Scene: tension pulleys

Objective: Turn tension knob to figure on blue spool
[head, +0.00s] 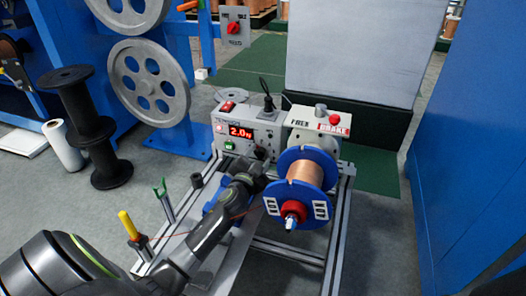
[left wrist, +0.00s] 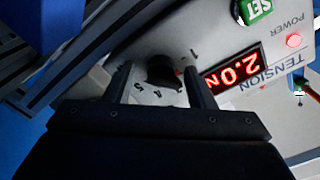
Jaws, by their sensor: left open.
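The tension box (head: 262,127) stands on the metal frame, and its red display (head: 240,132) reads 2.0 N. The display also shows upside down in the left wrist view (left wrist: 233,72). The black tension knob (left wrist: 160,68) sits on the box face beside a printed scale. My left gripper (left wrist: 156,76) is open, with one finger on each side of the knob; I cannot tell whether they touch it. In the head view my left gripper (head: 257,168) is in front of the box. The blue spool (head: 291,160) carries copper wire and white labels (head: 320,210), too small to read.
A brake box (head: 318,121) with a red sign adjoins the tension box. The blue spool is close to the right of my left gripper.

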